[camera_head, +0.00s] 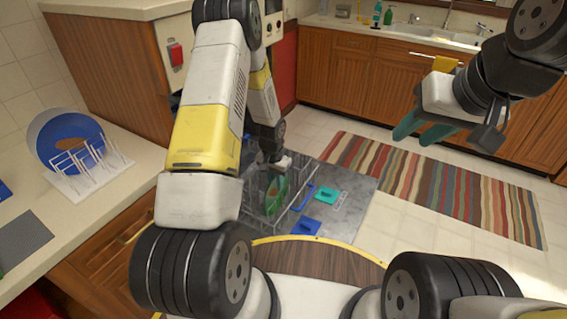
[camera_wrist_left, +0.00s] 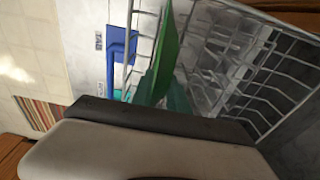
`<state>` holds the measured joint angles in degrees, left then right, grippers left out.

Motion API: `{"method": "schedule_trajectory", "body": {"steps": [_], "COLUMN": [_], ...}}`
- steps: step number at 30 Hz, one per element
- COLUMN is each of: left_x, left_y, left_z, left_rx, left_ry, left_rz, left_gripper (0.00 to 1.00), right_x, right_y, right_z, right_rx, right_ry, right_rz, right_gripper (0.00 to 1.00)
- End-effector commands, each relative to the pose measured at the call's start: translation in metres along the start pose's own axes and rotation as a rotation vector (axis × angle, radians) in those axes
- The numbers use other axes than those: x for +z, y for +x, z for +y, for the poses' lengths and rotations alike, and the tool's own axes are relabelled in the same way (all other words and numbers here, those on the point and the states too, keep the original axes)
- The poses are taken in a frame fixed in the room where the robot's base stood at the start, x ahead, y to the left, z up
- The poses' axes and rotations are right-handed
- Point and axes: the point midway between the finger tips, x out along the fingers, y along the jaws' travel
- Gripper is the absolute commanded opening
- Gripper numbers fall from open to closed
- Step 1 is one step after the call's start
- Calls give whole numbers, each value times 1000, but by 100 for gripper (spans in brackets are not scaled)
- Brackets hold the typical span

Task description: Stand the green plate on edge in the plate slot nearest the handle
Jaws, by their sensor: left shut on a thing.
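My left gripper (camera_head: 277,163) is above the wire dish rack (camera_head: 255,178) of the open dishwasher. It is shut on the green plate (camera_head: 276,196), which hangs edge-up within the rack's outline. In the left wrist view the green plate (camera_wrist_left: 170,38) is seen nearly edge-on between the teal fingers (camera_wrist_left: 163,95), with rack wires (camera_wrist_left: 245,62) beside it. A blue handle (camera_head: 303,197) is at the rack's right side. I cannot tell whether the plate's lower edge is in a slot. My right gripper (camera_head: 423,131) is open and empty, high above the striped rug.
A blue item (camera_head: 310,228) and a teal item (camera_head: 326,196) are on the dishwasher door (camera_head: 350,195). A white rack (camera_head: 95,178) with a blue plate (camera_head: 72,133) stands on the left counter (camera_head: 110,205). The striped rug (camera_head: 435,185) lies on the open floor.

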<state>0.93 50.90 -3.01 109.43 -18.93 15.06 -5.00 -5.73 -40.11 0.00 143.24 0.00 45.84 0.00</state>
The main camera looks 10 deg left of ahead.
Motion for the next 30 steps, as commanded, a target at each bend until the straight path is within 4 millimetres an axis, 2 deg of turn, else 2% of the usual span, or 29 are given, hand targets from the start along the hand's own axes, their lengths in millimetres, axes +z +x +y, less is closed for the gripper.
{"method": "schedule_trajectory", "body": {"steps": [3, 4, 7, 8, 19, 30], "left_x": [0, 0, 0, 0, -1, -1], "left_y": [0, 0, 0, 0, -6, -64], "left_z": [0, 0, 0, 0, 0, 0], "left_rx": [0, 0, 0, 0, 0, -1], "left_ry": [0, 0, 0, 0, 0, 0], "left_rz": [1, 1, 1, 1, 1, 3], "left_gripper": [0, 22, 41, 45, 45, 45], "right_x": [0, 0, 0, 0, 0, 0], "right_y": [0, 0, 0, 0, 0, 0], "right_z": [0, 0, 0, 0, 0, 0], "right_rx": [0, 0, 0, 0, 0, 0], "right_ry": [0, 0, 0, 0, 0, 0], "right_rz": [0, 0, 0, 0, 0, 0], "right_gripper": [36, 36, 36, 36, 36, 36]}}
